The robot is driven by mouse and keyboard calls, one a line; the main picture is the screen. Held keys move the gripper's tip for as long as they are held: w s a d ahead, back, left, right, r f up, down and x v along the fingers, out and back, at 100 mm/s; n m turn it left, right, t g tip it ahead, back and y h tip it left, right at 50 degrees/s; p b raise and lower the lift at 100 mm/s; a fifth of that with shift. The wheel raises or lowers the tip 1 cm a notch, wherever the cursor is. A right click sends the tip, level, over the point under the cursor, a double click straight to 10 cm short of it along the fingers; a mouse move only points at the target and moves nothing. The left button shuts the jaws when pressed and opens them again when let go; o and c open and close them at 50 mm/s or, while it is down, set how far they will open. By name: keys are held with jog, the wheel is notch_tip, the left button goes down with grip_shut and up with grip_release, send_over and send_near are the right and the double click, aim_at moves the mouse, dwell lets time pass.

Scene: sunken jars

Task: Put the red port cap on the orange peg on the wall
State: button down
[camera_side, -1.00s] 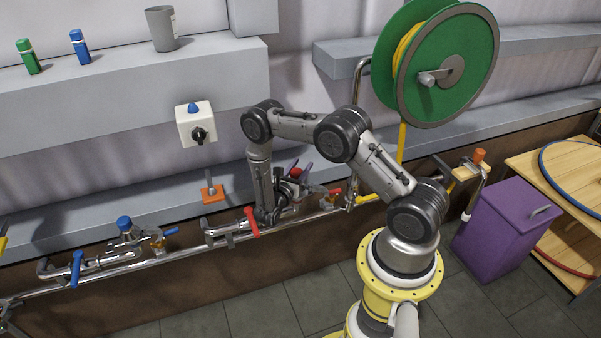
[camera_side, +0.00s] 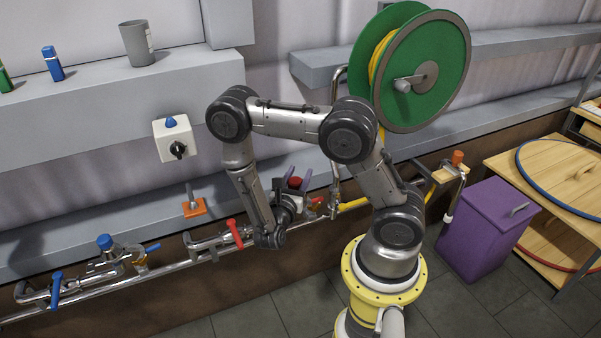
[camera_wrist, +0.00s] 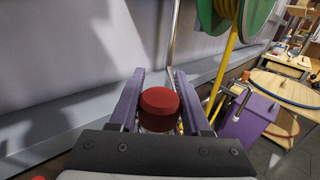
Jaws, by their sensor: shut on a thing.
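The red port cap (camera_side: 296,182) sits between the purple fingers of my gripper (camera_side: 294,180), which is shut on it. In the wrist view the round cap (camera_wrist: 160,103) fills the space between the two fingers, with a pale part partly visible below it. I cannot tell whether the cap is clear of the pipework behind. An orange upright peg (camera_side: 457,158) stands on a small wooden bracket at the right, well away from my gripper. No cap is on that peg.
A pipe with a red-handled valve (camera_side: 235,234) and a blue-capped port (camera_side: 105,242) runs along the wall. The green hose reel (camera_side: 428,78) hangs above, between gripper and peg. A purple bin (camera_side: 487,228) and wooden table (camera_side: 550,185) stand at the right.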

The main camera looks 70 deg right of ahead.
jog(key=w+a+n+t+y, duration=0.1)
jog(key=w+a+n+t, duration=0.15)
jog(key=w, duration=0.35)
jog(key=w+a+f+n+t+y, duration=0.1)
jog(key=w+n+t, duration=0.1)
jog(key=w+t, duration=0.25)
jog(key=w+a+n+t+y, duration=0.1)
jog(key=w+n+t, duration=0.1)
jog(key=w, duration=0.5)
jog(key=w+a+r+n+t+y, duration=0.2)
jog(key=w+a+r+t+y, duration=0.15)
jog(key=w, duration=0.25)
jog(key=w+a+r+n+t+y, duration=0.2)
jog(key=w+a+n+y, duration=0.15)
jog(key=w, duration=0.25)
jog(key=shift+m+h, duration=0.4)
jog(key=shift+h, duration=0.1)
jog(key=shift+s+a+f, duration=0.1)
jog(key=shift+s+f, duration=0.05)
jog(key=shift+f, duration=1)
jog(key=shift+s+a+f, duration=0.1)
jog(key=shift+f, duration=1.05)
jog(key=shift+f, duration=0.1)
jog(key=shift+f, duration=0.65)
jog(key=shift+f, duration=0.3)
jog(key=shift+c, duration=1.4)
grip_release()
